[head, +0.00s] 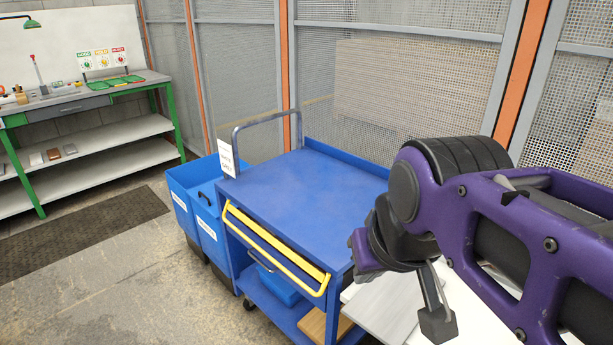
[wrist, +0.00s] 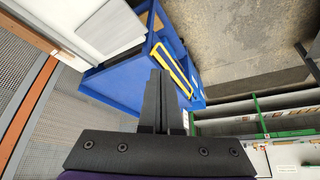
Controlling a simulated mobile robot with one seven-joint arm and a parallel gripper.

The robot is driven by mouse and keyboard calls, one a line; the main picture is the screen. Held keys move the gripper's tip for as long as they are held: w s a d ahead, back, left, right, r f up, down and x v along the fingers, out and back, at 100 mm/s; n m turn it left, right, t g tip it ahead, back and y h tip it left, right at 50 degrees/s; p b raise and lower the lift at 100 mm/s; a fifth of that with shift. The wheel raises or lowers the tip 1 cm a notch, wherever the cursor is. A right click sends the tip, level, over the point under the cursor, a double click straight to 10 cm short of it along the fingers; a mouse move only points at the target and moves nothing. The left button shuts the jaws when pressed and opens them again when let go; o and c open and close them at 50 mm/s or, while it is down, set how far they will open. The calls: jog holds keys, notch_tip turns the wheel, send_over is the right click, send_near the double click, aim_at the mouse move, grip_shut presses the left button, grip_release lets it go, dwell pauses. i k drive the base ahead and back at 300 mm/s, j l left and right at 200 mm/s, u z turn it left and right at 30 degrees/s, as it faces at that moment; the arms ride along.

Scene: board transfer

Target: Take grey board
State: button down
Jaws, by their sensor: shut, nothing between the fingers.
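A flat light-grey board (head: 388,303) lies on a white surface (head: 462,300) at the bottom of the head view, right of the blue cart. It also shows at the top left of the wrist view (wrist: 112,26). My gripper (head: 437,318) hangs over this area in the head view, partly covering the board and the white surface. Its dark fingers are together and empty, also in the wrist view (wrist: 162,62). I cannot tell the exact height of the fingertips above the board.
The blue cart (head: 300,190) has a bare top, a yellow-handled drawer (head: 275,250) and a brown board (head: 318,326) on its lower shelf. Blue bins (head: 195,200) stand left of it. A green-legged workbench (head: 90,92) stands far left; floor between is clear.

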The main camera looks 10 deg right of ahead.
aim_at(386, 308)
jog(key=i+z, duration=0.1)
jog(key=z, duration=0.75)
